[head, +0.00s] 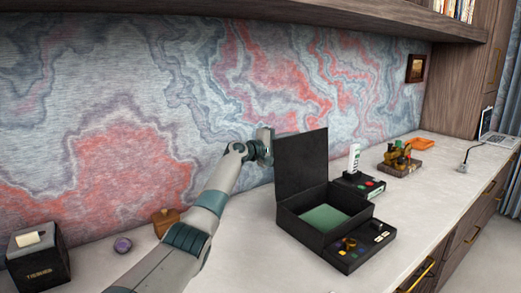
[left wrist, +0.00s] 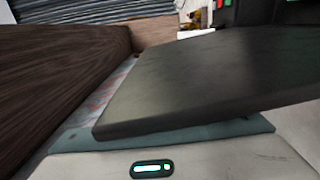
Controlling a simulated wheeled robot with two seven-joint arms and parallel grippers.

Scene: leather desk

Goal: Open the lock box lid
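The black lock box (head: 287,220) stands on the desk in the middle of the head view, with a green-lined inside in plain sight. Its black lid (head: 302,165) stands open, about upright, at the back left side of the box. My left gripper (head: 265,143) is at the upper left edge of the lid, partly behind it. Its fingers are hidden, so whether it is open or shut, or touches the lid, does not show. In the left wrist view the lid (left wrist: 210,80) is a large dark panel close in front of the gripper body. My right gripper is out of view.
A black panel with a knob and buttons (head: 358,247) sits at the box's front right. A white bottle (head: 354,158), a brass instrument (head: 398,157) and an orange tray (head: 421,143) stand farther right.

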